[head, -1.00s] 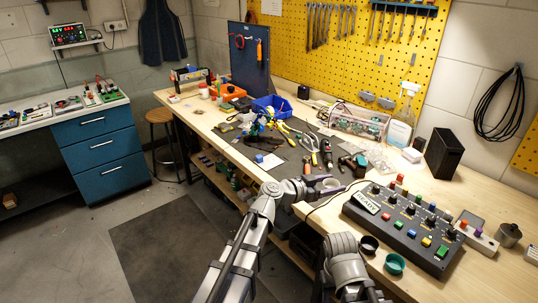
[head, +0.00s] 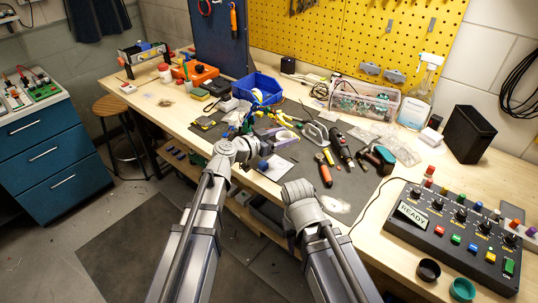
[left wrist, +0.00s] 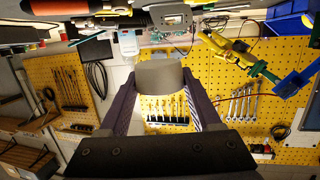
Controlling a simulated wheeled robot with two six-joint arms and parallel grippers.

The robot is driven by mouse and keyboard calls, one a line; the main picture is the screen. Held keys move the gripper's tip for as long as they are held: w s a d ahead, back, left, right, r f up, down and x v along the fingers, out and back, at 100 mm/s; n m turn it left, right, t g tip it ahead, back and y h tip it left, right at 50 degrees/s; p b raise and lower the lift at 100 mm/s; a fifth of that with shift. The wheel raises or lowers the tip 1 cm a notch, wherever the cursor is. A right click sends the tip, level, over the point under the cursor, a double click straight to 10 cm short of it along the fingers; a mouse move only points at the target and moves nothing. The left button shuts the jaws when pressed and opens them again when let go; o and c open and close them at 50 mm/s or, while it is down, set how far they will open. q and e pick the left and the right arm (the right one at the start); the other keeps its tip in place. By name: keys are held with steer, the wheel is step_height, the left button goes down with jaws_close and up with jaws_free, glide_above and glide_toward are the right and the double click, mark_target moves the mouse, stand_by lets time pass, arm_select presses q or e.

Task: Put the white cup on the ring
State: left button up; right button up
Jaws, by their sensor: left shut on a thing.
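My left gripper (left wrist: 158,100) is shut on a smooth, rounded pale-grey thing, the white cup (left wrist: 160,75), which sits between the two dark fingers in the left wrist view. It looks grey in shade there. In the head view the left gripper (head: 281,124) is over the dark mat among the tools, and the cup (head: 282,118) shows only as a small pale shape. A pale round patch (head: 336,206) lies near the mat's front edge; I cannot tell whether it is the ring. My right arm's links show, but its gripper does not.
A control box (head: 455,235) stands at the right, with a dark cup (head: 428,270) and a teal cup (head: 462,289) in front. A clear box (head: 363,103) stands behind.

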mark_target(281, 164)
arm_select(q)
steer(key=shift+a+r+p, duration=0.25)
steer(key=shift+r+p, duration=0.05)
steer(key=shift+a+r, duration=0.15)
steer(key=shift+r, duration=0.1)
steer(key=shift+s+f, duration=0.1)
steer(key=shift+f, duration=0.2)
step_height(281, 164, down, 10)
steer(key=b, duration=0.9)
steer(key=shift+r+b, duration=0.2)
steer(key=shift+b, duration=0.2)
steer(key=shift+f, duration=0.1)
steer(key=shift+f, duration=0.15)
steer(key=o, duration=1.3)
